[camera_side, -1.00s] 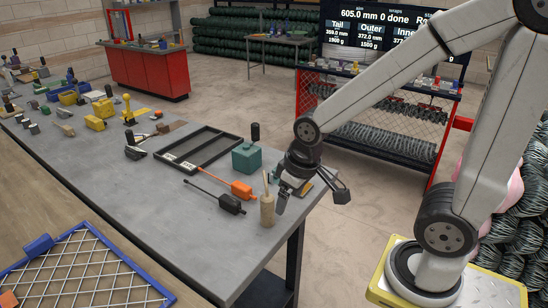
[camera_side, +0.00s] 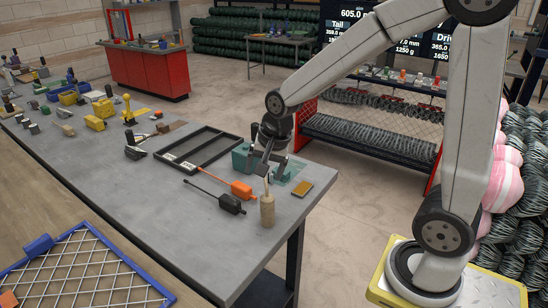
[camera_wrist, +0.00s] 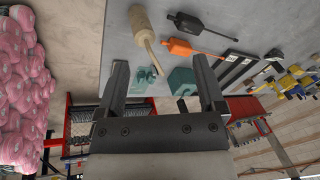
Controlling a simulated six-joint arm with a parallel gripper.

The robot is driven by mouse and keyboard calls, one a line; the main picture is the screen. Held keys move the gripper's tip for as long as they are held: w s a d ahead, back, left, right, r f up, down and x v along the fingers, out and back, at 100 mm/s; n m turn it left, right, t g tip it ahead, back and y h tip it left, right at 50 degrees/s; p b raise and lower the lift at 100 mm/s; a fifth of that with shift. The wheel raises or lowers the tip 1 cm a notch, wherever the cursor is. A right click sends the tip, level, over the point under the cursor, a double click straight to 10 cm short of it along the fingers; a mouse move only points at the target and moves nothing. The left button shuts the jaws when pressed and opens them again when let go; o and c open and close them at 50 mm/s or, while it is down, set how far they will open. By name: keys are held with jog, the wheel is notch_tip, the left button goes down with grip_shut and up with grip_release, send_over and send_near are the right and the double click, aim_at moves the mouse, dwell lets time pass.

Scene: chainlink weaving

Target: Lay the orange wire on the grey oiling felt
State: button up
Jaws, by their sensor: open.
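My gripper (camera_side: 266,172) is open and empty above the bench, near the teal block (camera_side: 240,158) and behind the orange piece. In the wrist view its two fingers (camera_wrist: 160,63) stand wide apart.
A small tan pad (camera_side: 303,188) is near the bench's right edge. The front of the bench is clear.

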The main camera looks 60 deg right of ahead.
jog(key=w+d+m, duration=0.4)
jog(key=w+m, duration=0.3)
jog(key=m, duration=0.4)
jog(key=m+t, duration=0.1)
jog(key=m, duration=1.3)
send_over(240, 185)
jog(key=s, duration=0.3)
notch_tip(240, 185, down, 13)
jog(key=shift+w+r, duration=0.1)
jog(key=shift+r, duration=0.1)
jog(key=shift+x, duration=1.25)
jog(key=shift+x, duration=2.6)
jog(key=shift+w, duration=0.15)
grip_shut()
